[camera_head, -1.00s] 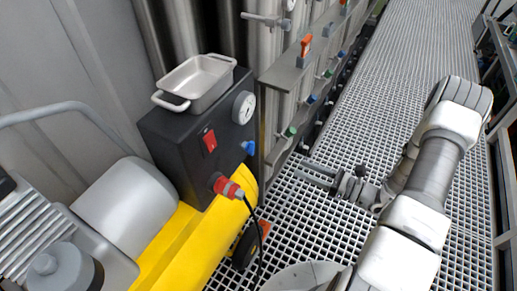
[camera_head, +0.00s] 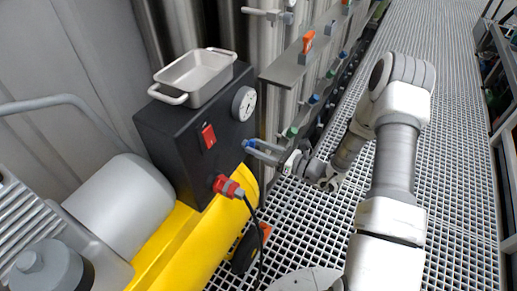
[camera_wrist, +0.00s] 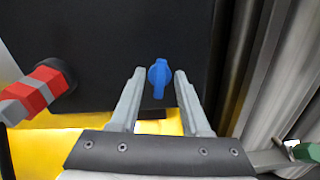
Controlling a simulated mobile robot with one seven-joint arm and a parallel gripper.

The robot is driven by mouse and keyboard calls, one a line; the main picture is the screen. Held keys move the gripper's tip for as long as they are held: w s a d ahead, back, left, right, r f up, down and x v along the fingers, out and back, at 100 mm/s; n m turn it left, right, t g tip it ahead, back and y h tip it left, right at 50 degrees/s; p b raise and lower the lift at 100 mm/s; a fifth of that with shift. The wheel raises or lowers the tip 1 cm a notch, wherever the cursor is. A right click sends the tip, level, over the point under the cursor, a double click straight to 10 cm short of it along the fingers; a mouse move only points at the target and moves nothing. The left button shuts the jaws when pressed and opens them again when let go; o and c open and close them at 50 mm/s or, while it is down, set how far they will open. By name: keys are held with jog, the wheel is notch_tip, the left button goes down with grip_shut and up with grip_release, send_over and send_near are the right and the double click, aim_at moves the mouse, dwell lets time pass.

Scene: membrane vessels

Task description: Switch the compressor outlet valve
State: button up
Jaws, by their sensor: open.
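The compressor outlet valve is a small blue knob (camera_wrist: 159,76) on the black control box (camera_head: 178,146). In the wrist view its handle stands about upright, between the two fingers of my open gripper (camera_wrist: 158,84). The fingers stand apart from it on both sides, and I cannot tell how deep they reach around it. In the head view my gripper (camera_head: 262,151) is at the right side of the box, and its fingertips partly hide the blue knob (camera_head: 247,144).
A red plug (camera_head: 228,187) with a black cable sits below the valve. A gauge (camera_head: 243,104) and a red switch (camera_head: 208,136) are on the box, and a metal tray (camera_head: 205,76) lies on top. A panel with green and blue valves stands to the right.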

grip_shut()
jog(key=shift+r+m+p, duration=0.1)
jog(key=shift+m+p, duration=0.2)
jog(key=shift+p, duration=0.1)
jog(key=shift+w+d+f+m+p, duration=0.15)
jog(key=shift+m+p, duration=1.25)
jog(key=shift+m, duration=1.15)
jog(key=shift+s+a+f+m+p, duration=0.1)
jog(key=shift+m+p, duration=1.3)
jog(key=shift+m, duration=1.1)
jog(key=shift+w+d+f+m+p, duration=0.15)
jog(key=shift+m+p, duration=1.25)
jog(key=shift+m, duration=1.15)
